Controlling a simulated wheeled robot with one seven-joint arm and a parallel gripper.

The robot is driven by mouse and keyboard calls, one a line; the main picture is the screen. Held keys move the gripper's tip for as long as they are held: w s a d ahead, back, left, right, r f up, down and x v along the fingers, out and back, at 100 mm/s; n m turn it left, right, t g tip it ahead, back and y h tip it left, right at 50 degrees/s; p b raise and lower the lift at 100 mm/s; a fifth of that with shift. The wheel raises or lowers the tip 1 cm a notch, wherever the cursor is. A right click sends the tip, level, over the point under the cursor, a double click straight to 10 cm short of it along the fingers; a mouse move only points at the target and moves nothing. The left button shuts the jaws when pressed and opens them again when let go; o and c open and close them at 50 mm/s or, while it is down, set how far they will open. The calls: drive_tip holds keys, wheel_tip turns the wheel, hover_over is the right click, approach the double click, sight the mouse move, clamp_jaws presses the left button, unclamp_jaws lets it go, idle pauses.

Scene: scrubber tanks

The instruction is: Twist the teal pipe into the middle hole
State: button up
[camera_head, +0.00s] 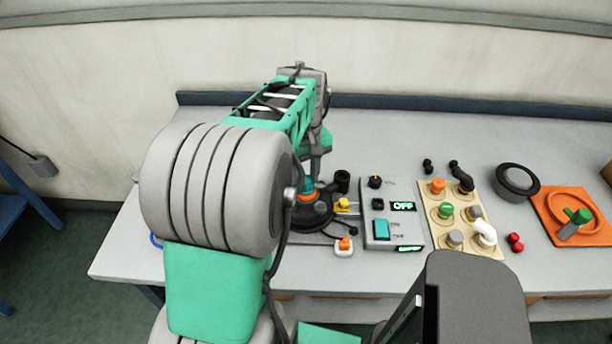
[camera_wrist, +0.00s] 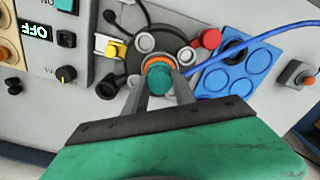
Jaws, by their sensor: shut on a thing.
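The teal pipe (camera_wrist: 159,79) stands between the fingers of my gripper (camera_wrist: 161,85), which is shut on it, in the wrist view. An orange ring (camera_wrist: 158,62) surrounds the pipe at the middle of a dark round base (camera_wrist: 166,33). The base has grey-rimmed round ports around its centre. In the head view, the pipe's teal top (camera_head: 306,184) shows above the orange ring at the dark base (camera_head: 318,217), partly behind my arm. The middle hole itself is hidden by the pipe and ring, so its seating depth cannot be told.
A control box (camera_head: 382,216) with an OFF display stands right of the base. A beige board (camera_head: 463,212) of coloured fittings and an orange tray (camera_head: 560,204) lie farther right. In the wrist view, a blue tray (camera_wrist: 247,83), blue cable and red knob (camera_wrist: 210,39) sit close by.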

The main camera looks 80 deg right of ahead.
clamp_jaws()
drive_tip(key=shift+m, duration=0.8)
drive_tip(key=shift+m+p, duration=0.45)
drive_tip(key=shift+m, duration=1.15)
drive_tip(key=shift+m, duration=1.6)
drive_tip(key=shift+p, duration=0.3)
